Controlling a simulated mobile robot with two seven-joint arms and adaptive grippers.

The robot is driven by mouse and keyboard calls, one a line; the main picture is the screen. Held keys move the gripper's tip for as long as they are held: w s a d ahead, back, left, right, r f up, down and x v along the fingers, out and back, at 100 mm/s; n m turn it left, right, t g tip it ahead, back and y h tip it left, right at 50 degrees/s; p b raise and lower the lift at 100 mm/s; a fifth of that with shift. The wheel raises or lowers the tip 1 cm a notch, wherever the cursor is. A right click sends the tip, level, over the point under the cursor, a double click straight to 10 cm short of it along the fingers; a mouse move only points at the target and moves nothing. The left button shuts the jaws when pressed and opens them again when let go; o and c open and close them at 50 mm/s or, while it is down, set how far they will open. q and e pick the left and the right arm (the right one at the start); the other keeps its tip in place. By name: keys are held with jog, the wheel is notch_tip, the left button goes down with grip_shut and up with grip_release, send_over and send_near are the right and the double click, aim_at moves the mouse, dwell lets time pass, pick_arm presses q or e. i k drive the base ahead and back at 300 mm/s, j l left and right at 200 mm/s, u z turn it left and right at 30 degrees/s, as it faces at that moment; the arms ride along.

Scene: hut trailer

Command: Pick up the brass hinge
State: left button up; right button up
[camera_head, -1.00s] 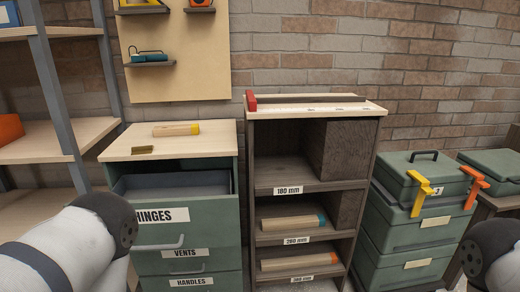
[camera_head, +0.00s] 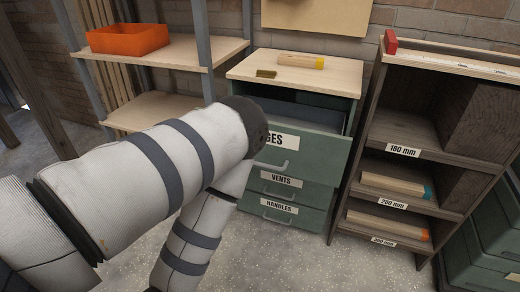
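The brass hinge (camera_head: 266,74) is a small flat gold-brown piece lying on the light wood top of the green drawer cabinet (camera_head: 240,68), near its left front edge. My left arm reaches in from the left and bends in front of the cabinet, below the hinge and apart from it. Its gripper is hidden or out of frame. My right arm and gripper are not in view.
A wooden dowel with a yellow end (camera_head: 300,61) lies behind the hinge. The top drawer (camera_head: 310,146) stands open below. A shelf unit (camera_head: 405,128) is on the right, and an orange bin (camera_head: 128,39) sits on the left shelf.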

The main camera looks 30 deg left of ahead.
aim_at(261, 73)
jog(key=j, duration=0.5)
jog(key=i+j, duration=0.15)
jog(key=j, duration=0.8)
jog(key=i+j, duration=0.15)
jog(key=j, duration=0.35)
jog(key=k+u, duration=0.05)
